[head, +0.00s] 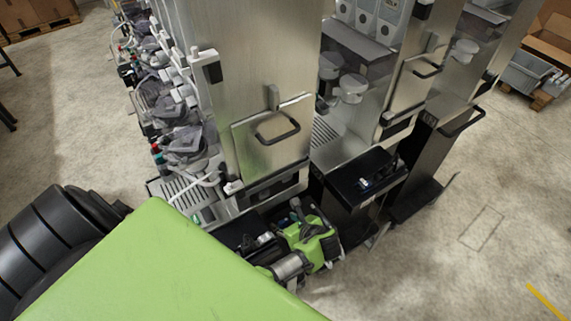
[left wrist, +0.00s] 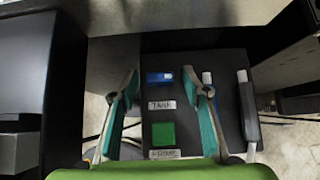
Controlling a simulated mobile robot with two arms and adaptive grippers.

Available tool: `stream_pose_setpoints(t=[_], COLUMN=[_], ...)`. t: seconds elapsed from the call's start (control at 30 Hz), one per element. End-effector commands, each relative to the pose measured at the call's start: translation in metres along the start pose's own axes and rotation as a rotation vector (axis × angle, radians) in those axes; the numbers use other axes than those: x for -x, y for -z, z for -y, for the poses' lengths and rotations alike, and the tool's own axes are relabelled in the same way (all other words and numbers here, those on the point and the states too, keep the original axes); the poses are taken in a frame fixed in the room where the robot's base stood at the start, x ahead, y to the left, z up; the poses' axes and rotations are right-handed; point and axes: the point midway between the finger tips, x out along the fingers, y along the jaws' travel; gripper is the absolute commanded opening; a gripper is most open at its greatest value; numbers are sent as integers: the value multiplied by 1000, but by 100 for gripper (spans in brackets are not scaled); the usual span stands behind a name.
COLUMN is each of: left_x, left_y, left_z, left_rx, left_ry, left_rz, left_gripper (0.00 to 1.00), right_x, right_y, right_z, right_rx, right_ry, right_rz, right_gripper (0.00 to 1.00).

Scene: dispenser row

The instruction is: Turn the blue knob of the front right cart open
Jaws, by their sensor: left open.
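In the left wrist view, a small blue knob (left wrist: 159,78) sits on a dark panel (left wrist: 183,66) above a label reading TANK (left wrist: 161,105). My left gripper (left wrist: 162,84) is open, with one teal-padded finger on each side of the knob in the picture. I see no clear contact with it. In the head view, my left gripper (head: 299,212) is low in front of the steel carts, and its fingertips are hard to make out. I cannot tell whether both views show the same knob. My right gripper is out of view.
A green square button (left wrist: 163,134) lies below the knob, with its own label. A grey handle (left wrist: 247,108) stands right of the fingers. In the head view, a steel door with a black handle (head: 279,126) stands behind the gripper. Open floor (head: 470,250) lies at right.

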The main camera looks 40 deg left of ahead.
Motion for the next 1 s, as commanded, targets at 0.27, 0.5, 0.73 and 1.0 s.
stream_pose_setpoints(t=[0.27, 0.5, 0.73, 1.0], left_x=[-1, -1, -1, -1], left_y=[0, 0, 0, 0], left_z=[0, 0, 1, 4], left_rx=[1, 0, 15, 106], left_ry=[0, 0, -13, -102], left_rz=[0, 0, 0, -1], left_gripper=[43, 5, 5, 5], right_x=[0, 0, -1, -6], right_y=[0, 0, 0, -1], right_z=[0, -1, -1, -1], right_rx=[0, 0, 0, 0], right_ry=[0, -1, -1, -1], right_rz=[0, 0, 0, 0], right_gripper=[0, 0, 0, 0])
